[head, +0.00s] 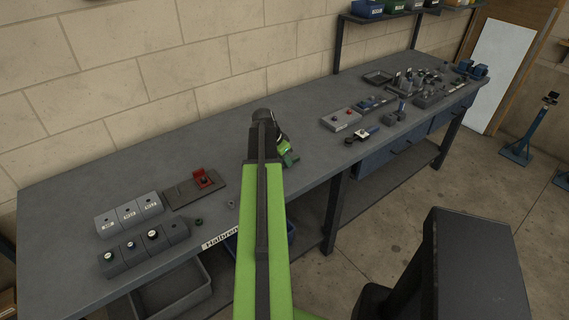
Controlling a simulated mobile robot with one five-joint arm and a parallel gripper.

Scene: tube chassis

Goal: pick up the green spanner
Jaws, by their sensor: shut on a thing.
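My gripper (289,158) is held over the front part of the grey workbench (230,135), near its middle, just right of my green arm. It is small in the head view and partly hidden by my arm. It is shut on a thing. Green shows at the jaws, and I take this to be the green spanner, though its outline does not stand apart from the green of my arm. No other green spanner shows on the bench top. I cannot tell how far the jaws are above the bench.
Grey labelled blocks (129,214) and dark blocks with round tops (144,247) stand at the left, near a board with a red part (204,180). A grey box with red buttons (340,119) and several tools crowd the right. The bench behind my gripper is bare.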

